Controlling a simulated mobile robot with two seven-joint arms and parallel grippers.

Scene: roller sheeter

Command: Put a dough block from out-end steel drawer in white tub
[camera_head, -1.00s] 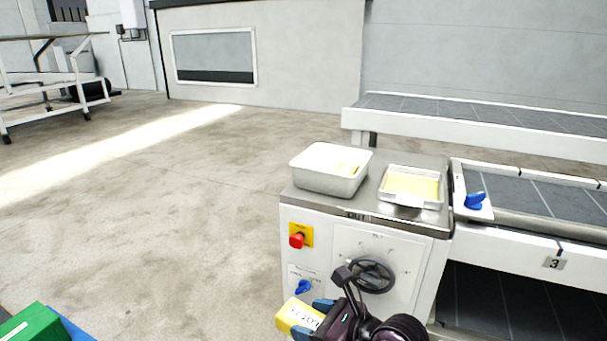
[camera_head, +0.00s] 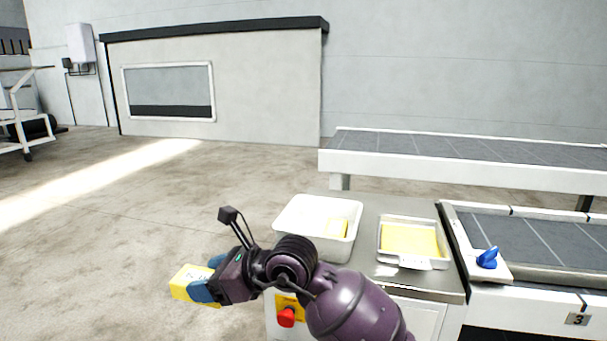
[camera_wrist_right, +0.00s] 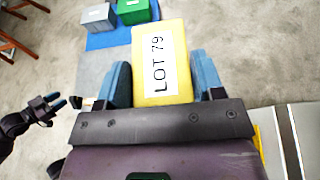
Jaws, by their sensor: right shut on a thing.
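My right gripper (camera_head: 208,284) is shut on a yellow dough block (camera_head: 188,281), held in the air left of the machine. In the right wrist view the block (camera_wrist_right: 162,62) carries a white "LOT 79" label between the blue fingers. The white tub (camera_head: 345,250) stands on the left part of the machine's steel top, with a yellow piece inside on its right. I cannot make out the out-end steel drawer.
A shallow steel tray (camera_head: 410,264) with a yellow sheet sits right of the tub. A red button (camera_head: 287,317) is on the machine front. The conveyor (camera_head: 540,240) is at right. Green (camera_wrist_right: 138,12) and grey (camera_wrist_right: 97,18) boxes stand on a blue surface.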

